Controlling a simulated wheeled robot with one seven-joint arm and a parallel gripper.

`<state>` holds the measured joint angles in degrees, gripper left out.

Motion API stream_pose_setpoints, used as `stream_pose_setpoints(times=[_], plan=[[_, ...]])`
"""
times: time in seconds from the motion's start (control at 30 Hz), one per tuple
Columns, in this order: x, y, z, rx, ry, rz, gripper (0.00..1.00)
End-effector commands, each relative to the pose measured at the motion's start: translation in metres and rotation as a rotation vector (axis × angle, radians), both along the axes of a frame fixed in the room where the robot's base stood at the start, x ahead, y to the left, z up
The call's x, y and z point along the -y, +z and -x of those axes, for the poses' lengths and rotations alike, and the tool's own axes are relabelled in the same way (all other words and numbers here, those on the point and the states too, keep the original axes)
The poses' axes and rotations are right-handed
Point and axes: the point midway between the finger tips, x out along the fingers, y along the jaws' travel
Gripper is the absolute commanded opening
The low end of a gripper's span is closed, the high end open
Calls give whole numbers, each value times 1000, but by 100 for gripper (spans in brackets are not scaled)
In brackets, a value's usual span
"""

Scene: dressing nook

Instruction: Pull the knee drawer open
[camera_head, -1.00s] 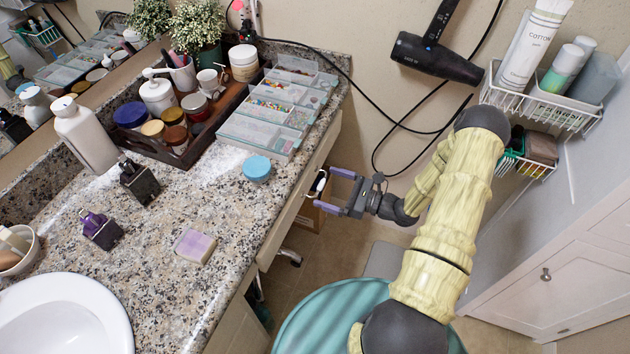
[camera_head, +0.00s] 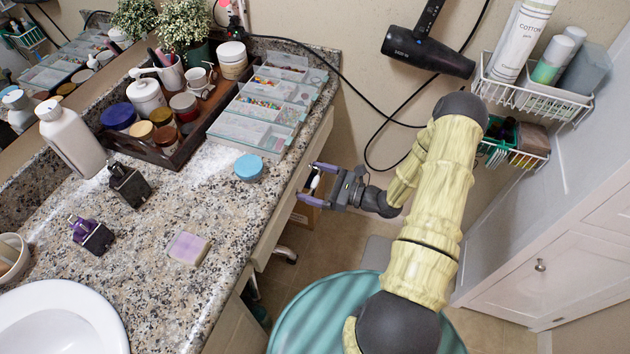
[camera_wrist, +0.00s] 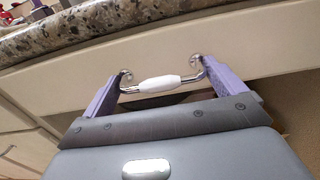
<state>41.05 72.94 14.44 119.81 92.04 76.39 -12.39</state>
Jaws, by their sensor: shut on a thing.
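The knee drawer's cream front (camera_head: 291,198) lies under the granite counter's edge; in the wrist view the front (camera_wrist: 215,45) crosses the picture. Its handle (camera_wrist: 160,83) is a chrome bar with a white middle grip; in the head view it is a small pale piece (camera_head: 314,182). My gripper (camera_head: 311,182) reaches to the front from the right. In the wrist view its purple fingers (camera_wrist: 165,86) stand one at each end of the handle, shut on it lengthwise. The drawer front sits beneath the counter edge, with no drawer interior visible.
A teal round seat (camera_head: 325,315) is below my arm. A hair dryer (camera_head: 425,52) and wire basket (camera_head: 535,95) hang on the wall.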

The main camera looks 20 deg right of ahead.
Motion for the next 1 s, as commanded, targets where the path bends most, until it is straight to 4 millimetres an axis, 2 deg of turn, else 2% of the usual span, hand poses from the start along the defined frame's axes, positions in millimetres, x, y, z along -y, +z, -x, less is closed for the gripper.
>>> stream_pose_setpoints(times=[0.27,0.8,1.0], plan=[[26,0,16,-2,-7,2,54],[133,-1,93,-2,-13,5,54],[162,-1,116,-2,-10,3,54]])
